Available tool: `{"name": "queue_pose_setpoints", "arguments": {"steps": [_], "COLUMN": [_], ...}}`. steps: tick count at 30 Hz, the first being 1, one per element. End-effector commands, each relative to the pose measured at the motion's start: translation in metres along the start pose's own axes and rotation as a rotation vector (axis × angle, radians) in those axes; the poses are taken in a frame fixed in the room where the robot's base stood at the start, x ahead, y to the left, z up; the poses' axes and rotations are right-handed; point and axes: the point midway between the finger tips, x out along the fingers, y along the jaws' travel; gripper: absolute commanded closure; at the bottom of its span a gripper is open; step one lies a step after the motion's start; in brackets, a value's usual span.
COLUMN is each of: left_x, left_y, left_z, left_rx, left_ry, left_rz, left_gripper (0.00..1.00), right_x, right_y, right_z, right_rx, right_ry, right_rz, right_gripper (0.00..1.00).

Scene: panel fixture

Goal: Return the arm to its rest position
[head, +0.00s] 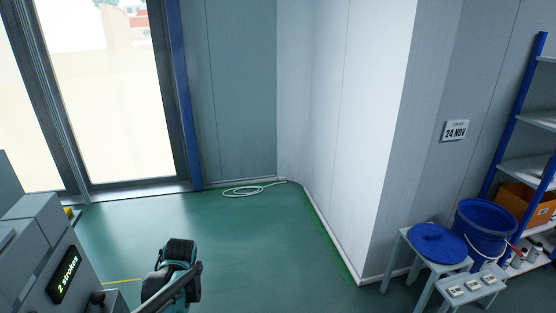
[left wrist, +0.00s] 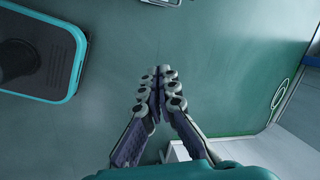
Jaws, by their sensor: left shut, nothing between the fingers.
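My left gripper (left wrist: 160,75) shows in the left wrist view. Its two fingers meet at the tips, with nothing between them, and the green floor lies beyond. In the head view a teal and black link of my arm stands at the bottom, left of centre; no fingertips show there. My right gripper is in neither view.
A grey machine (head: 38,250) with a "2 strokes" display stands at the left. A white hose (head: 250,190) lies by the back wall. At the right are a stool with a blue lid (head: 437,243), a blue bucket (head: 485,232) and shelves (head: 527,170). The middle floor is clear.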

Motion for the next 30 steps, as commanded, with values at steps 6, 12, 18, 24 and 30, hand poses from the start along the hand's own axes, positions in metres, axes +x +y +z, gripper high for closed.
{"name": "queue_pose_setpoints", "arguments": {"steps": [6, 12, 18, 24, 30], "left_x": [-0.068, -0.106, -0.122, -0.124, -0.124], "left_y": [0.048, 0.097, 0.14, 0.159, 0.161], "left_z": [0.005, 0.013, 0.02, 0.023, 0.023], "left_rx": [-0.298, -0.584, -0.83, -0.957, -0.97], "left_ry": [0.15, 0.307, 0.449, 0.522, 0.529], "left_rz": [-0.066, -0.081, -0.055, -0.027, -0.024], "left_gripper": [1.0, 1.0, 1.0, 1.0, 1.0], "right_x": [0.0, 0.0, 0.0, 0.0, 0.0], "right_y": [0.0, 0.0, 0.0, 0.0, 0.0], "right_z": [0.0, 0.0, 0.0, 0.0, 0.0], "right_rx": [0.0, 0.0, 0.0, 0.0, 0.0], "right_ry": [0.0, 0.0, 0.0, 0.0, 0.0], "right_rz": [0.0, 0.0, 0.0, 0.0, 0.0], "right_gripper": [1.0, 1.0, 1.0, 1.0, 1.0]}}
